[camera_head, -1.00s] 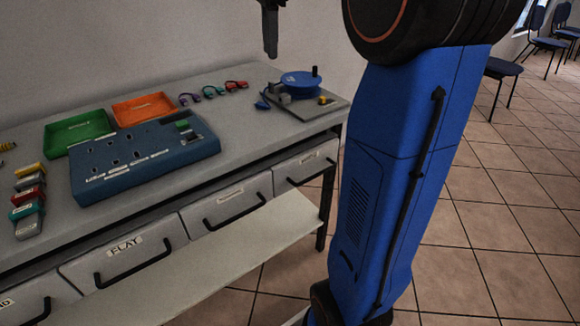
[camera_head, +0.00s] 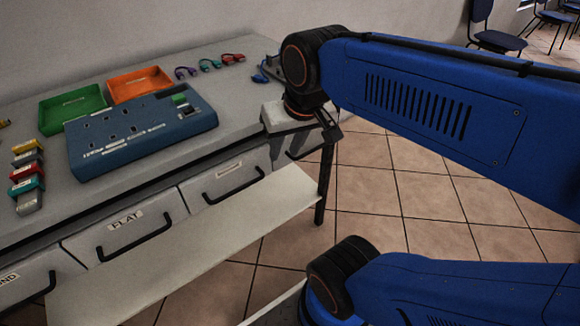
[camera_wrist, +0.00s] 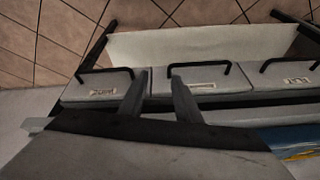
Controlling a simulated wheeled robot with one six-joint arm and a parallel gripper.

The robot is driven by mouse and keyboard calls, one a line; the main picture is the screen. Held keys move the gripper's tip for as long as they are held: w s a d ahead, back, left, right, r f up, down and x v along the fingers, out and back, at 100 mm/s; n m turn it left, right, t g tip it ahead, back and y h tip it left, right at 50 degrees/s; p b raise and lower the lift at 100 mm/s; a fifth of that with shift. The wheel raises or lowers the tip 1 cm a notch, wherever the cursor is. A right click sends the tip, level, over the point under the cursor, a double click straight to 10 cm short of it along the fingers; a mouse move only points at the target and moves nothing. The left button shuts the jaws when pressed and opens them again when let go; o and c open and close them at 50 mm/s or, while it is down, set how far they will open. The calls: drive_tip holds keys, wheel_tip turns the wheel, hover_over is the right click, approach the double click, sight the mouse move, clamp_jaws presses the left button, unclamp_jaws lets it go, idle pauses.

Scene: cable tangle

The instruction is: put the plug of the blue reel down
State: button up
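The blue reel is hidden behind my arm in the head view. A small blue piece (camera_head: 260,78), perhaps its plug, shows on the worktop just left of my arm; I cannot tell for sure. My gripper (camera_head: 330,126) hangs at the worktop's right front edge, partly hidden by my wrist. In the wrist view my gripper (camera_wrist: 160,78) has its two fingers apart with nothing visible between them. They show against the drawer fronts and the worktop edge. No reel or plug can be made out in the wrist view.
A blue socket board (camera_head: 185,130), a green tray (camera_head: 72,108) and an orange tray (camera_head: 140,85) stand on the worktop (camera_head: 235,100). Coloured blocks (camera_head: 28,175) lie at left, small cables (camera_head: 210,65) at the back. Handled drawers (camera_head: 225,185) and a shelf (camera_head: 200,245) are below.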

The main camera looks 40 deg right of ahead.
drive_tip(key=s+f, duration=0.1)
drive_tip(key=f+n, duration=0.1)
drive_tip(key=s+f+n, duration=0.1)
drive_tip(key=shift+s+a+f+t, duration=0.3)
drive_tip(key=shift+f, duration=0.1)
